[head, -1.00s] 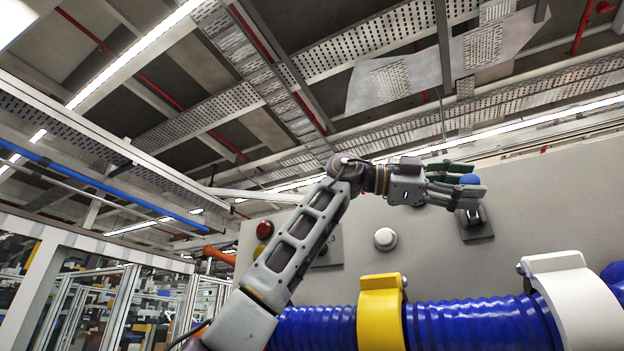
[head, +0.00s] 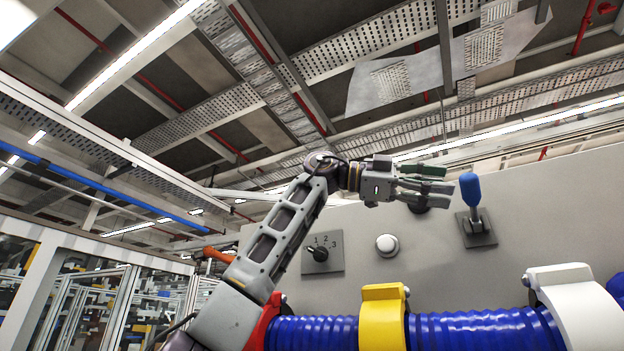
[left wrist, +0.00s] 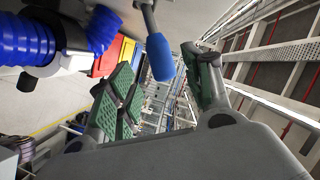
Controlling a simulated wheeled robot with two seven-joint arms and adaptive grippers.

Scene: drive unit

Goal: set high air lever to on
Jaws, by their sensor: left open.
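A lever with a blue handle (head: 471,189) stands up from a square grey plate (head: 477,232) on the panel. No label on it is readable. My left gripper (head: 447,180) is open and empty, just left of the handle in the head view, with a small gap between them. In the left wrist view the blue handle (left wrist: 160,57) shows between the two spread green-padded fingers (left wrist: 165,90). I cannot tell from that view how deep the handle lies between them. My right gripper is not in view.
The grey panel (head: 560,205) also bears a rotary switch (head: 320,253) marked 1, 2, 3 and a white button (head: 387,244). A thick blue hose (head: 465,330) runs below, under a yellow clamp (head: 383,318) and a white clamp (head: 575,305).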

